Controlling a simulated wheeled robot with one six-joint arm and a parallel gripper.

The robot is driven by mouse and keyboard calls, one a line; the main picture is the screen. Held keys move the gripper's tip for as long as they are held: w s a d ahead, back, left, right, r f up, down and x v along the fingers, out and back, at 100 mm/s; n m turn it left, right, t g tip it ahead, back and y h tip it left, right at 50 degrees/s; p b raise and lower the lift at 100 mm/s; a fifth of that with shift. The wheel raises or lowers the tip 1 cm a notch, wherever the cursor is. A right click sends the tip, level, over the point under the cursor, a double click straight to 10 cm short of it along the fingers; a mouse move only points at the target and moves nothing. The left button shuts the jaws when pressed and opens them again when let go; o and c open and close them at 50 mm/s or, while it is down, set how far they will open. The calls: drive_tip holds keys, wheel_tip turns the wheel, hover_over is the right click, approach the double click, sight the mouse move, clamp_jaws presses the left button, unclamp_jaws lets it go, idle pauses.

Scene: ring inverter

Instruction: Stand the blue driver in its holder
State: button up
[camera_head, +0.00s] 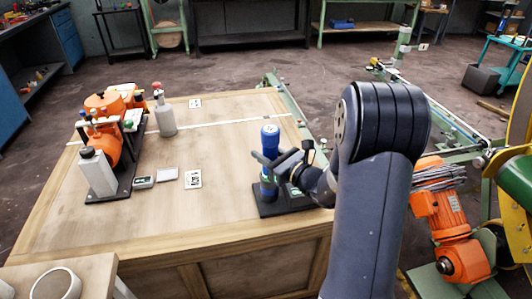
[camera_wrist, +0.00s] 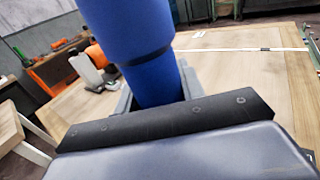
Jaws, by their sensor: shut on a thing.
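The blue driver (camera_head: 270,138) is upright near the right edge of the wooden workbench. My gripper (camera_head: 268,163) reaches in from the right and is shut on it. In the wrist view the driver (camera_wrist: 140,45) rises between the jaws, slightly tilted in the picture, with a dark band around it. The driver is directly above or in this part. My gripper hides the join, so I cannot tell how deep its lower end is.
An orange machine (camera_head: 105,135) on a dark plate stands at the bench's left, with a grey bottle-shaped thing (camera_head: 165,120) beside it. Small cards (camera_head: 193,179) lie in front. The middle of the bench (camera_head: 225,145) is clear. A green rail runs along the bench's right side.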

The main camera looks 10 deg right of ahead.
drive_tip(key=o, duration=1.2)
drive_tip(key=shift+f, duration=0.15)
drive_tip(key=shift+s, duration=0.1)
drive_tip(key=v, duration=1)
drive_tip(key=shift+s+d+b, duration=0.15)
drive_tip(key=shift+s+b, duration=0.15)
drive_tip(key=shift+w, duration=0.1)
drive_tip(key=x, duration=1)
drive_tip(key=shift+w, duration=0.15)
drive_tip(key=shift+w+a+r+p, duration=0.2)
drive_tip(key=shift+p, duration=0.15)
drive_tip(key=shift+s, duration=0.1)
